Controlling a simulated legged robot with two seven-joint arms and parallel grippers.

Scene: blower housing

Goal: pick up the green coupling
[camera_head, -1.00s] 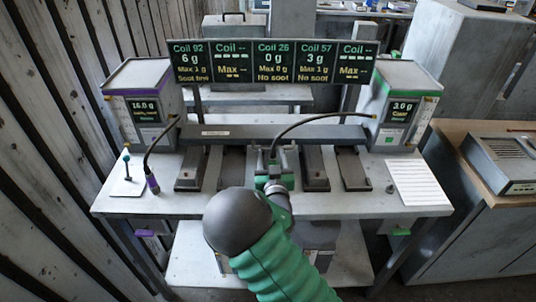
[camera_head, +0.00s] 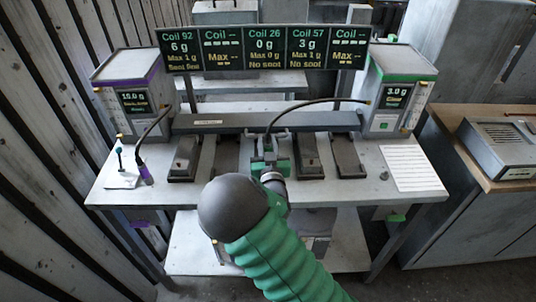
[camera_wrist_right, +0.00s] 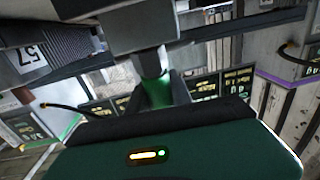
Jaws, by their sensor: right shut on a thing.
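The green coupling (camera_wrist_right: 158,92) shows between the dark fingers of my right gripper in the right wrist view. My right gripper (camera_head: 269,150) is shut on it, over the middle of the bench in the head view. A black hose (camera_head: 312,103) arcs from the green-trimmed box on the right down to the coupling. The fingers and wrist hide much of the coupling in the head view. My left gripper is not in view.
A purple coupling (camera_head: 146,174) hangs on a hose at the left of the bench (camera_head: 215,194). Dark pedals (camera_head: 185,158) stand on both sides of my gripper. A display row (camera_head: 265,48) and two trimmed boxes stand behind. A white sheet (camera_head: 411,168) lies at the right.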

